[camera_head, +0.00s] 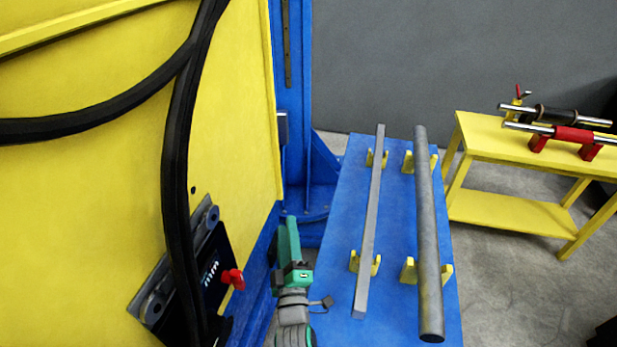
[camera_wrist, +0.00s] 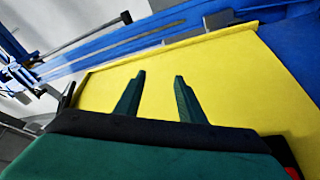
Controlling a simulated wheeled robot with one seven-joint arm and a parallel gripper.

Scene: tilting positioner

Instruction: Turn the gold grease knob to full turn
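I cannot make out a gold knob in either view. A red knob (camera_head: 233,278) sticks out from a dark panel (camera_head: 212,268) with white markings, low on the yellow plate (camera_head: 235,110) in the head view. My gripper (camera_head: 290,232) is right of the red knob, apart from it, between the yellow plate and the blue bench. In the wrist view my gripper (camera_wrist: 159,76) has its two green fingers spread with nothing between them, facing a yellow surface (camera_wrist: 225,85). A bit of red shows at the lower right corner there, too little to identify.
Black hoses (camera_head: 178,150) hang across the yellow plate and panel. A blue bench (camera_head: 395,215) holds a square bar (camera_head: 370,225) and a round bar (camera_head: 428,240) on yellow brackets. A yellow cart (camera_head: 510,205) stands at the right. Grey floor shows between bench and cart.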

